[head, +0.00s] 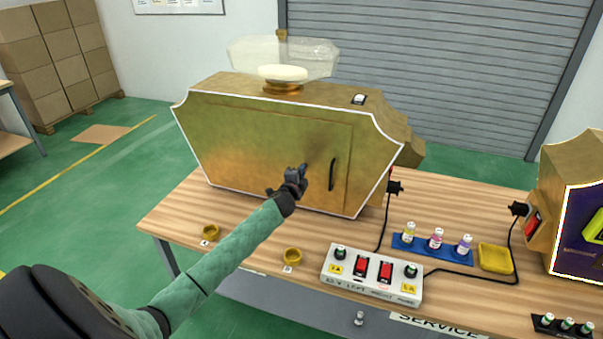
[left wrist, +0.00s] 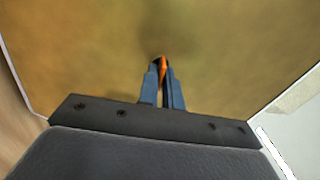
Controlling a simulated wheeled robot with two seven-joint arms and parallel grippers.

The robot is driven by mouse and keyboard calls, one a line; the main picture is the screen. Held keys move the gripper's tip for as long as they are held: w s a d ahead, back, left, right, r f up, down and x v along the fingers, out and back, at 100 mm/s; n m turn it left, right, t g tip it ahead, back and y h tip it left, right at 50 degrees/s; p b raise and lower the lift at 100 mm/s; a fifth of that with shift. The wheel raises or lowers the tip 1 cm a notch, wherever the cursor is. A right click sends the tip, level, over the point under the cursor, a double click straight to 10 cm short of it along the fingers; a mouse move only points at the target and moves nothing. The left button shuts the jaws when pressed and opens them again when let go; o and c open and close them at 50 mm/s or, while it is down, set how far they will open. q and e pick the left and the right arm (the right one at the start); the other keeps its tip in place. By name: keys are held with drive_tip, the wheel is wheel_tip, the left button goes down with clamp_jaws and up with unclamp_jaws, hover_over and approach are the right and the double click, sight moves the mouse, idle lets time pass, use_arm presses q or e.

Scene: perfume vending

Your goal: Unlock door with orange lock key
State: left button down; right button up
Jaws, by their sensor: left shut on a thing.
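The vending machine's gold front door (head: 240,145) has a black vertical handle (head: 332,174) on its right side. My left gripper (head: 302,170) is in front of the door, just left of the handle. In the left wrist view the gripper (left wrist: 162,72) is shut on a small orange thing, likely the orange key (left wrist: 164,66), between its fingertips. The gold door surface (left wrist: 220,50) fills the background there. The lock is hidden, and I cannot tell whether the key touches it. My right gripper is not in view.
A white switch box (head: 372,277) with red switches stands on the wooden table (head: 440,190). A blue tray (head: 405,247) with small bottles, a yellow dish (head: 495,258) and two gold rings (head: 292,257) are nearby. A second gold machine (head: 570,160) stands at right. Black cables cross the table.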

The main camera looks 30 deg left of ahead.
use_arm(q)
drive_tip(key=shift+m, duration=0.8)
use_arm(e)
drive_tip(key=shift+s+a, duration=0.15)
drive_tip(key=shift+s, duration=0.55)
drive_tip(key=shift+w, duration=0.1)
